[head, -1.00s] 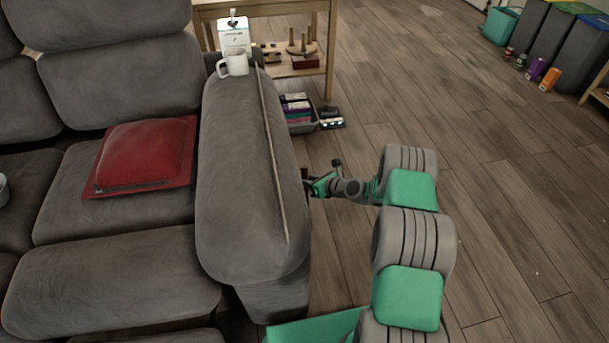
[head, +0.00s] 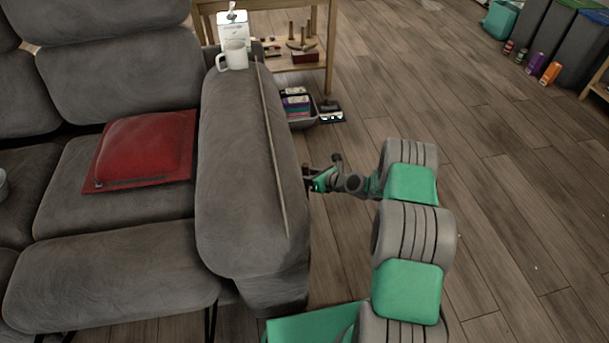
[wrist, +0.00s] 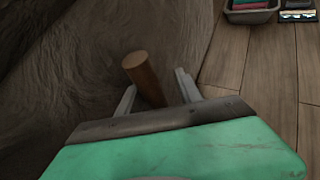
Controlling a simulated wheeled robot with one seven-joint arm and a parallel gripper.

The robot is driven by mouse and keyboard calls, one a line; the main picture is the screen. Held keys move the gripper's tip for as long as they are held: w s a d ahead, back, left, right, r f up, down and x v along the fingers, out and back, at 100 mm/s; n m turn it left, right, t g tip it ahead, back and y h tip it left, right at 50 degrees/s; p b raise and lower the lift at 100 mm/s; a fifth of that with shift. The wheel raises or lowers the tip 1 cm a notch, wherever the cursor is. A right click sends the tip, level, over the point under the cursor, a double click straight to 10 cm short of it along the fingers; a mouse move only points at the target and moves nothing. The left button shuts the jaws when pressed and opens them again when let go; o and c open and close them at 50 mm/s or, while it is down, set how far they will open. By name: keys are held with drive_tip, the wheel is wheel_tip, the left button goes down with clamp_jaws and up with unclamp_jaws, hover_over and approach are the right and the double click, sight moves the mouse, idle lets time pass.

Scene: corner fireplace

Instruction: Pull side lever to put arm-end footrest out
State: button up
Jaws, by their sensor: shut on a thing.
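The side lever, a short brown wooden peg (wrist: 143,72), stands out from the sofa's outer side in the wrist view. My gripper (wrist: 154,86) has its two pale fingers on either side of the peg and is shut on it. In the head view my gripper (head: 309,181) is against the outer side of the grey sofa arm (head: 240,170), and the lever cannot be made out there. A grey footrest panel (head: 110,280) extends in front of the arm-end seat (head: 110,205). Thin dark struts show beneath its front edge.
A white mug (head: 235,57) and a white carton (head: 233,32) stand at the back of the sofa arm. A red cushion (head: 145,150) lies on the seat. A grey bin (head: 302,121) sits on the floor beyond my gripper. Wooden floor to the right is open.

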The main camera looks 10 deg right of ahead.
drive_tip(key=f+p+v, duration=0.1)
drive_tip(key=p+v, duration=0.4)
drive_tip(key=v, duration=1.1)
drive_tip(key=shift+s+d+p, duration=0.4)
drive_tip(key=shift+s+d, duration=0.1)
idle(0.3)
